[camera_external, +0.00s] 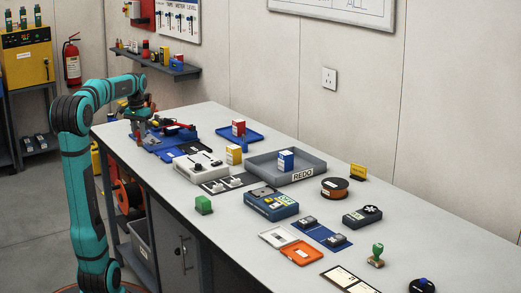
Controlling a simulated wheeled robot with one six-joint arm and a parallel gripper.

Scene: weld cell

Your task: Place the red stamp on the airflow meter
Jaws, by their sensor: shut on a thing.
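My gripper (139,126) is at the far left end of the bench, low beside the blue tool tray. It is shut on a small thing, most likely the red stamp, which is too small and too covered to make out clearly. No red stamp stands out elsewhere on the bench. The airflow meter (362,216), a dark grey device with a round black fan head, lies flat on the right part of the bench, far from my gripper. Its top looks bare.
A green stamp (376,256) and a blue stamp (422,286) stand at the front right. A brown spool (335,188), grey tray (257,169), blue-cased meter (271,204) and orange case (301,252) lie between.

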